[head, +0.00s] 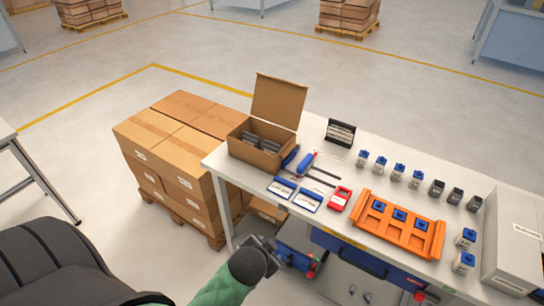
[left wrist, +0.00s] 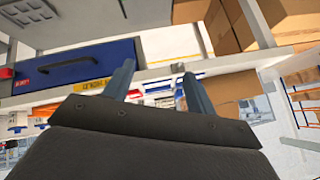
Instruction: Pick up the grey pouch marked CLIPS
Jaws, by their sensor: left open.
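No label reading CLIPS is legible in the head view. Several dark grey flat packs (head: 268,138) lie inside an open cardboard box (head: 254,157) on the left part of the table; I cannot tell whether the pouch is among them. My left gripper (head: 267,244) is in front of the table's near left edge, below and nearer than the box, and touches none of the packs. In the left wrist view its two fingers (left wrist: 156,84) are apart with nothing between them. My right gripper is not in view.
Two blue-and-white packs (head: 307,201), a red pack (head: 339,199) and an orange tray (head: 395,228) lie on the white table (head: 218,160). A blue drawer (head: 350,252) hangs under it. Stacked cartons (head: 170,145) stand left of the table. The box's raised lid (head: 279,100) stands behind.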

